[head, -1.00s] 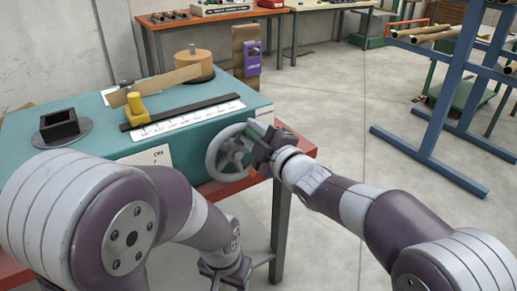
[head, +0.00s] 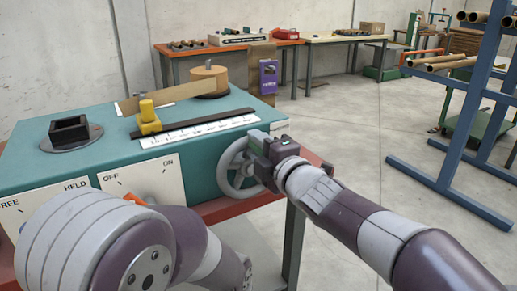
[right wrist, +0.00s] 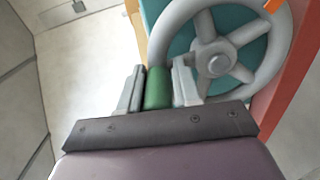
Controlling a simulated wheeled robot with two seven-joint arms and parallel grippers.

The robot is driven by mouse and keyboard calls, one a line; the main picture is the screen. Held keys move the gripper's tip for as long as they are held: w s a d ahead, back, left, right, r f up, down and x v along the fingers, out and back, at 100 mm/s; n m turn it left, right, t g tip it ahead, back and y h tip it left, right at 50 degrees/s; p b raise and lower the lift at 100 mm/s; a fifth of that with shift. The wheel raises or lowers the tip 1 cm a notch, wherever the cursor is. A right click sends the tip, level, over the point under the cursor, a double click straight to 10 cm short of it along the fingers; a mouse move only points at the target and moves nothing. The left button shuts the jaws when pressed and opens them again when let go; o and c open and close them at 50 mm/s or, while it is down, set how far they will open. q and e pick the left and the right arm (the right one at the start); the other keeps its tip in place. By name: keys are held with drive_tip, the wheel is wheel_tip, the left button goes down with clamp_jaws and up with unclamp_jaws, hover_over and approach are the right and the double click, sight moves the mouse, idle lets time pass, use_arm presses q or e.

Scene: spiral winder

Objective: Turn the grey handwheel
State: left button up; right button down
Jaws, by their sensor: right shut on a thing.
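The grey handwheel (head: 226,160) is on the front right of the teal winder (head: 210,176). Its rim, spokes and hub show in the right wrist view (right wrist: 215,62); the gripper hides part of its right side in the head view. My right gripper (head: 264,146) is at the wheel's upper right. In the right wrist view the jaws (right wrist: 157,85) are closed on a green grip (right wrist: 158,87) beside the rim. How the grip joins the wheel is hidden. My left arm fills the lower left of the head view; its gripper does not show.
The winder's front has a panel (head: 150,187) marked OFF and ON. On top are a black block (head: 69,130), a yellow piece (head: 148,122), a white scale (head: 200,130) and a wooden spool (head: 209,78). A blue rack (head: 452,125) stands right. Open floor lies between.

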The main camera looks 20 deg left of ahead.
drive_tip(key=shift+d+r, duration=0.1)
drive_tip(key=shift+r, duration=0.5)
drive_tip(key=c, duration=0.9)
unclamp_jaws()
drive_tip(key=shift+w, duration=0.1)
drive_tip(key=shift+f, duration=0.2)
drive_tip(key=shift+f, duration=0.15)
drive_tip(key=v, duration=1.2)
drive_tip(key=shift+s+d, duration=0.25)
